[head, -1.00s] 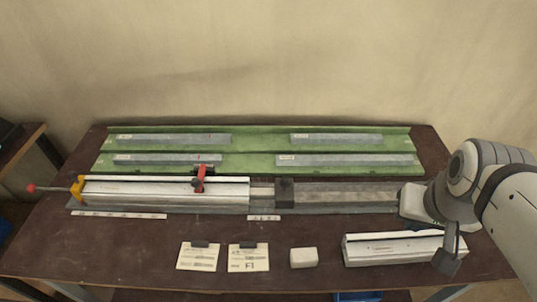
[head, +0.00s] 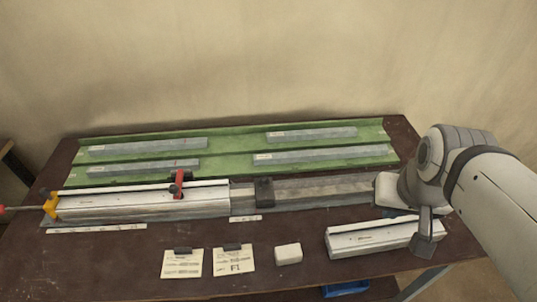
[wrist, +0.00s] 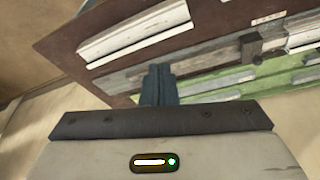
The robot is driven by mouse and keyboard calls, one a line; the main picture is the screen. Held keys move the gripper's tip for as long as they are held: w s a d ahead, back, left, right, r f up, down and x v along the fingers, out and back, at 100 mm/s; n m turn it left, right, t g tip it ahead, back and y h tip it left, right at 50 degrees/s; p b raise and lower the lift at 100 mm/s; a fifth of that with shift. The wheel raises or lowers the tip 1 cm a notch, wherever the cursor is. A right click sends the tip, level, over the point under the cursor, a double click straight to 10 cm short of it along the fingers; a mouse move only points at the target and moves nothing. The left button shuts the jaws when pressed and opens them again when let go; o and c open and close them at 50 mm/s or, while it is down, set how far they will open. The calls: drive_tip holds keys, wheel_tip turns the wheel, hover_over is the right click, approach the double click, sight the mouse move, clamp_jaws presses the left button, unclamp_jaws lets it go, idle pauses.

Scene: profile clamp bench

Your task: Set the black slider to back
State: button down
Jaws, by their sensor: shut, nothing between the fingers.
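The black slider (head: 264,192) is a dark block across the grey rail (head: 325,188), just right of the long white profile's end. It also shows in the wrist view (wrist: 250,48), at upper right. My gripper shows in the wrist view (wrist: 158,72) with its two dark fingers together and nothing between them. It is apart from the slider. In the head view my wrist is at the rail's right end, and I cannot make out the fingertips there.
A white profile (head: 145,204) with a red-handled clamp (head: 178,184) lies left of the slider. Green trays (head: 225,162) with grey bars lie behind. A loose white profile (head: 370,238), a small white block (head: 288,253) and two cards (head: 183,264) lie in front.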

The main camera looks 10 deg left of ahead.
sight(265, 179)
drive_tip(key=c, duration=2.2)
unclamp_jaws()
drive_tip(key=c, duration=2)
unclamp_jaws()
drive_tip(key=shift+w+a, duration=0.15)
drive_tip(key=o, duration=0.7)
drive_tip(key=w+a+f+m, duration=0.1)
drive_tip(key=w+a+f, duration=0.1)
drive_tip(key=w+a, duration=0.1)
drive_tip(key=w+a+f+m+y+b, duration=0.1)
drive_tip(key=w+a+f+m, duration=0.1)
drive_tip(key=w+a, duration=0.2)
drive_tip(key=w+a+f+m+y+b, duration=0.1)
drive_tip(key=w+a+f, duration=0.1)
drive_tip(key=w+a, duration=0.2)
drive_tip(key=shift+a, duration=0.7)
drive_tip(key=shift+o, duration=0.9)
drive_tip(key=w+a+f+m+b, duration=0.1)
drive_tip(key=w+a+f+m, duration=0.1)
drive_tip(key=a, duration=0.4)
drive_tip(key=w+a+f+m+y+b, duration=0.1)
drive_tip(key=w+a+f+m, duration=0.1)
drive_tip(key=a+f, duration=0.3)
drive_tip(key=shift+w+a+f+m+y, duration=0.3)
drive_tip(key=shift+w+a+m, duration=0.15)
drive_tip(key=shift+a, duration=0.3)
drive_tip(key=b+x, duration=0.1)
drive_tip(key=x, duration=0.7)
drive_tip(key=shift+w+a, duration=0.2)
